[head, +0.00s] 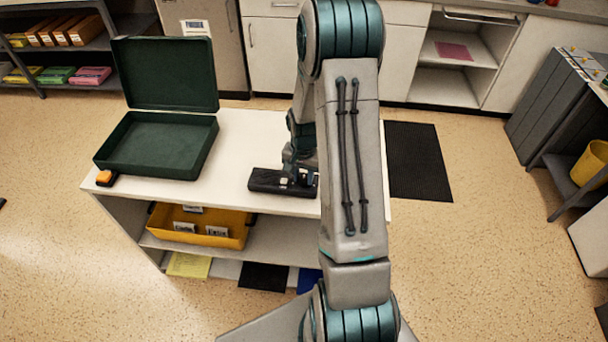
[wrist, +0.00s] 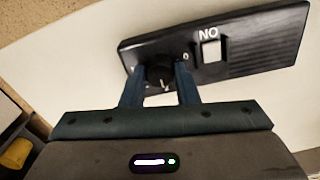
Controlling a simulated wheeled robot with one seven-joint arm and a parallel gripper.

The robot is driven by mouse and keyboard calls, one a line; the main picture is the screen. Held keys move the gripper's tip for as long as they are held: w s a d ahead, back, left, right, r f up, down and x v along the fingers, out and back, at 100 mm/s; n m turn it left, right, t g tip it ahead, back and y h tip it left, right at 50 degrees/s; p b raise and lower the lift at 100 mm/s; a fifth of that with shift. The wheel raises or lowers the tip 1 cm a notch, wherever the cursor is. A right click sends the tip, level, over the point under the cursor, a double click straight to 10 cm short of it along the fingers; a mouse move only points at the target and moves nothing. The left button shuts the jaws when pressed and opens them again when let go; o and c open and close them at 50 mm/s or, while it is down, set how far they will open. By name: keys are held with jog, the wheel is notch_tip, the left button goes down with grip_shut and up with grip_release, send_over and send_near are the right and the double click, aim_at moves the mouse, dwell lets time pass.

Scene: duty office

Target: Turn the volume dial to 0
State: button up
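The black panel device (head: 268,181) lies on the white table top, near its front edge. In the wrist view the device (wrist: 262,35) shows a round black dial (wrist: 160,76) with a white pointer line, with a "0" mark to the dial's upper right. A pale switch (wrist: 211,51) labelled "NO" as seen from here sits right of the dial. My gripper (wrist: 160,78) has its two blue fingers on either side of the dial, apparently closed on it; exact contact is hard to see. In the head view my gripper (head: 297,179) is over the device's right part, which my arm partly hides.
An open dark green case (head: 150,145) stands on the white table (head: 245,135) to the left. A small orange and black object (head: 106,178) sits at the table's left corner. A yellow bin (head: 200,226) is on the shelf below. The table's back middle is clear.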

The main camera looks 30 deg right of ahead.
jog(key=shift+n, duration=0.4)
jog(key=n+b, duration=0.1)
jog(key=n, duration=0.2)
jog(key=shift+n+b, duration=0.3)
jog(key=shift+b, duration=0.1)
jog(key=n, duration=0.5)
jog(key=shift+n+b, duration=0.3)
jog(key=shift+b, duration=0.05)
jog(key=n, duration=0.5)
jog(key=shift+r+p, duration=0.1)
jog(key=shift+p, duration=0.25)
jog(key=shift+n+p, duration=0.6)
jog(key=shift+n, duration=1.8)
jog(key=o, duration=0.7)
